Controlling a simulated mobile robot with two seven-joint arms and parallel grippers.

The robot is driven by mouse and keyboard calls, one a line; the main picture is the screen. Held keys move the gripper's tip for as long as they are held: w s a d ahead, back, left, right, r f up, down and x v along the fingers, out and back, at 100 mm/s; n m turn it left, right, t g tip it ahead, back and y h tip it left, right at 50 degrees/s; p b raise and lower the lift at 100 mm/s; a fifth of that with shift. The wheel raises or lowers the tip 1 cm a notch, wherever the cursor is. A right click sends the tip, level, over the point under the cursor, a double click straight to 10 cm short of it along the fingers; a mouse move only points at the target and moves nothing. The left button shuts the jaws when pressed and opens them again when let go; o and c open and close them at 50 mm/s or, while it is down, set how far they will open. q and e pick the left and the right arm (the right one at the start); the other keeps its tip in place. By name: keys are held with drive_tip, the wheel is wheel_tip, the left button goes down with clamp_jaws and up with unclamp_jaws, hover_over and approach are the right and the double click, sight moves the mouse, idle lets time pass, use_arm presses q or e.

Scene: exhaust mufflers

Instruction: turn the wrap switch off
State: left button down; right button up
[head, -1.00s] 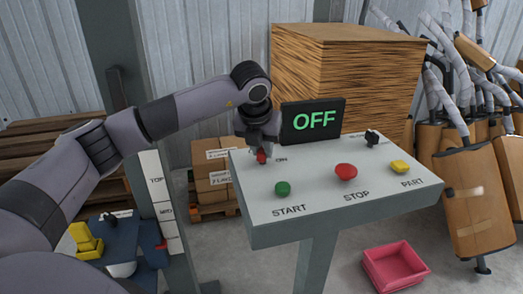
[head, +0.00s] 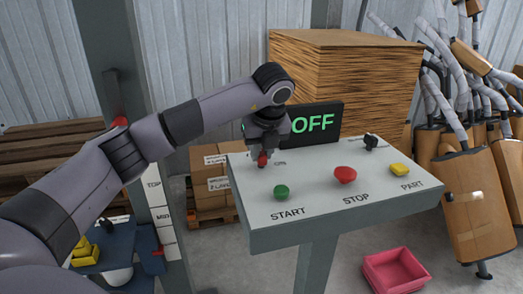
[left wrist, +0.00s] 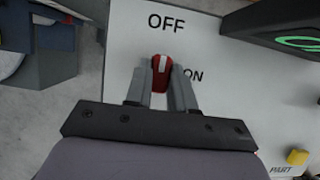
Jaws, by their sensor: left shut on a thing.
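The wrap switch (head: 263,161) is a small red handle at the left rear of the grey control panel (head: 320,212). In the left wrist view the red switch (left wrist: 160,72) has a white stripe and sits between my fingertips. The word OFF is printed above it there and ON to its right. My left gripper (head: 262,153) is shut on the switch from above, and its fingers partly hide it. The dark display (head: 314,124) behind the panel reads OFF in green; my left wrist overlaps its left edge. My right gripper is not in view.
The panel also carries a green START button (head: 281,192), a red STOP button (head: 345,175), a yellow PART button (head: 400,170) and a black knob (head: 371,141). A pink bin (head: 395,269) stands on the floor. Wrapped mufflers (head: 465,200) stand at right.

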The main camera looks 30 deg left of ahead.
use_arm(q)
drive_tip(key=shift+s+f, duration=0.1)
drive_tip(key=shift+f, duration=0.2)
drive_tip(key=c, duration=1)
unclamp_jaws()
drive_tip(key=shift+o, duration=0.2)
drive_tip(key=shift+r, duration=0.15)
drive_tip(key=shift+d+r, duration=0.1)
drive_tip(key=shift+r, duration=0.25)
drive_tip(key=v, duration=0.6)
drive_tip(key=shift+r, duration=0.2)
drive_tip(key=shift+d, duration=0.1)
